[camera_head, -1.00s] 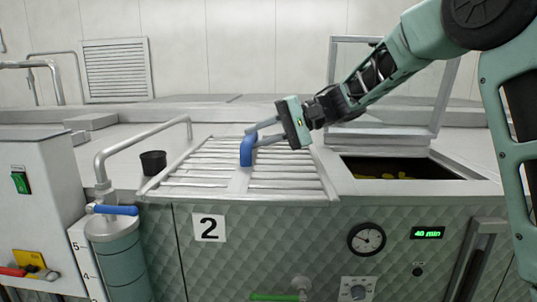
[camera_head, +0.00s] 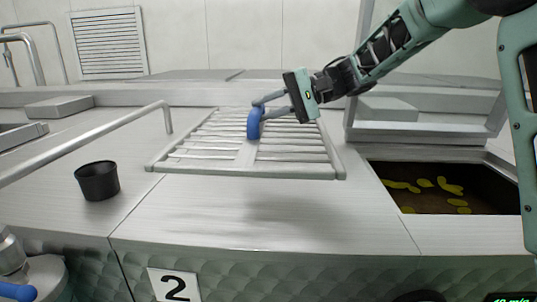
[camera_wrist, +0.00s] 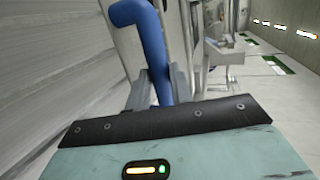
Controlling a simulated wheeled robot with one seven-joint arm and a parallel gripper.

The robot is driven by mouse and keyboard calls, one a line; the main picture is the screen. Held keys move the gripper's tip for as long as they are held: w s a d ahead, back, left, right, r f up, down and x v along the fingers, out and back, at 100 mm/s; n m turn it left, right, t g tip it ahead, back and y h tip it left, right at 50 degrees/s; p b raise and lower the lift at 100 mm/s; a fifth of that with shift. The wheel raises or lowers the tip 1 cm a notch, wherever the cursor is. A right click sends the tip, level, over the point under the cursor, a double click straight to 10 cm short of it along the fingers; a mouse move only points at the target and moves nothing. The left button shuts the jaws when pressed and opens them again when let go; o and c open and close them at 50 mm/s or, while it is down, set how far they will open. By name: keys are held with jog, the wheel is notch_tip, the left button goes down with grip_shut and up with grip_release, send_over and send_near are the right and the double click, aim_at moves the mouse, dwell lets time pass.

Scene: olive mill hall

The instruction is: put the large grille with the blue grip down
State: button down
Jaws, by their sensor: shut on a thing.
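The large grille (camera_head: 250,172) is a pale metal frame with several slats, lying roughly level over the steel top left of the open hatch. Its blue grip (camera_head: 254,126) stands up from the middle. My gripper (camera_head: 262,108) reaches in from the right and is shut on the blue grip. The wrist view shows the blue grip (camera_wrist: 150,45) between the two grey fingers (camera_wrist: 158,88). A soft shadow lies on the steel in front of the grille; the gap beneath it is hard to judge.
The open hatch (camera_head: 407,222) at the right shows dark contents with yellow pieces, its lid (camera_head: 430,132) raised behind. A black cup (camera_head: 98,181) and a metal pipe (camera_head: 95,140) stand left of the grille. The steel top (camera_head: 260,222) in front is clear.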

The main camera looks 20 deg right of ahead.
aim_at(317, 132)
jog(key=shift+f+p, duration=1)
jog(key=shift+f, duration=3.8)
jog(key=c, duration=1.2)
grip_release()
jog(key=shift+f, duration=0.1)
jog(key=shift+c, duration=0.2)
jog(key=b+v, duration=0.3)
jog(key=v, duration=0.8)
jog(key=shift+f, duration=0.1)
jog(key=shift+s+d+r, duration=0.1)
jog(key=shift+d+r, duration=0.2)
jog(key=shift+d, duration=0.2)
jog(key=shift+f, duration=0.1)
